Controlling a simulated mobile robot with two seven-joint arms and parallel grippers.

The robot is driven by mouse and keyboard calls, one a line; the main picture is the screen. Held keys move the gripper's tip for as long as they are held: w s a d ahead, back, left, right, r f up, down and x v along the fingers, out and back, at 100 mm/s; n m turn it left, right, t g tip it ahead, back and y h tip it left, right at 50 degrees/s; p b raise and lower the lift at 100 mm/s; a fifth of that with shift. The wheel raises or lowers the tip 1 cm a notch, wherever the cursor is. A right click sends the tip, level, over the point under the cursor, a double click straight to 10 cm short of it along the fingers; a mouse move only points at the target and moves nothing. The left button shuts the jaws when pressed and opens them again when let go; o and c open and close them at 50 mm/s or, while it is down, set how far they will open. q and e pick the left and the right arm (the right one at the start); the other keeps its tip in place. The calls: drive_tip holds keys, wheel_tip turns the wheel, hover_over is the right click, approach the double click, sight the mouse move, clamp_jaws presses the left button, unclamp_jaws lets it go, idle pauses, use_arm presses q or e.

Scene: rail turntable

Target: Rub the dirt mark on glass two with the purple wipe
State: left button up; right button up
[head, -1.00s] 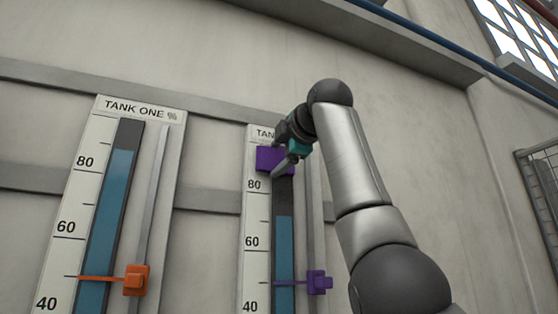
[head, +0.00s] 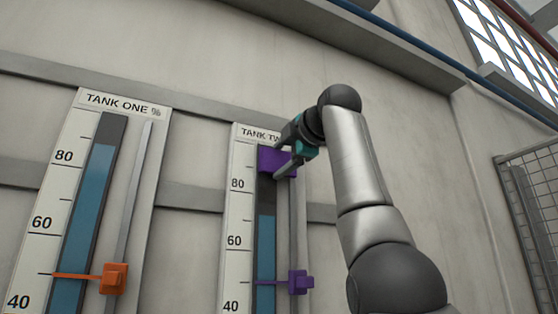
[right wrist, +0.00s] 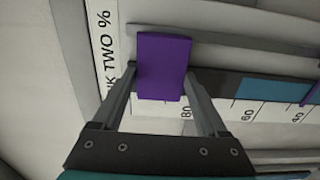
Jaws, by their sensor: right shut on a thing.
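The purple wipe (head: 272,160) is a flat block at the top of the tank two gauge, in front of the upper end of glass two (head: 265,190). My right gripper (head: 282,162) is shut on it. In the right wrist view the wipe (right wrist: 163,66) sits between the two fingers, beside the "TWO %" lettering. I cannot tell whether it touches the glass. No dirt mark shows; the wipe and fingers cover part of the glass top. Glass two's blue liquid starts below the 80 mark. My left gripper is not in view.
A purple pointer (head: 298,282) sits on tank two's rail below the wipe. The tank one gauge (head: 98,190) with its orange pointer (head: 114,278) stands to the left. A ledge (head: 370,50) runs above, and a mesh panel (head: 530,205) is at the right.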

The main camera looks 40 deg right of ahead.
drive_tip(key=shift+b+v, duration=0.9)
drive_tip(key=shift+v, duration=1.75)
drive_tip(key=v, duration=0.3)
drive_tip(key=shift+b, duration=0.4)
